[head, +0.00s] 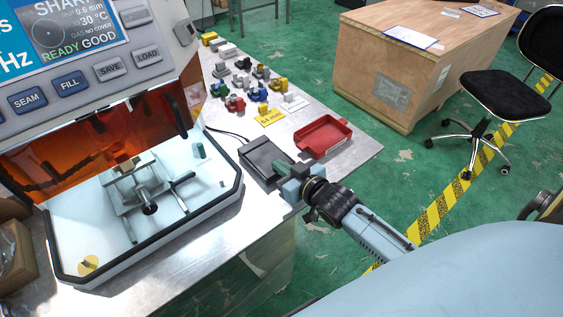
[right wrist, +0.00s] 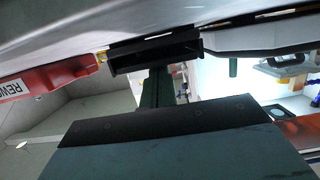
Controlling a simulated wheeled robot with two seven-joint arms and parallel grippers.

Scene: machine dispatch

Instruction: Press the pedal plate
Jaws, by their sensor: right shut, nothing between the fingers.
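The pedal plate (head: 264,157) is a dark grey, flat, box-like unit on the metal table, between the white machine and the red tray. A thin cable runs from it toward the machine. My right gripper (head: 284,171) is at its near right side, with greenish fingers shut and empty. In the right wrist view the shut fingers (right wrist: 157,88) point at a dark block (right wrist: 155,55), very close to their tips. I cannot tell whether they touch it. My left gripper is not in view.
A red tray (head: 323,137) stands right beside the pedal. Several small coloured parts and yellow and white cards lie farther back on the table (head: 231,122). The white machine (head: 85,235) with a clamp inside fills the left. A wooden crate (head: 420,65) and chair stand beyond.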

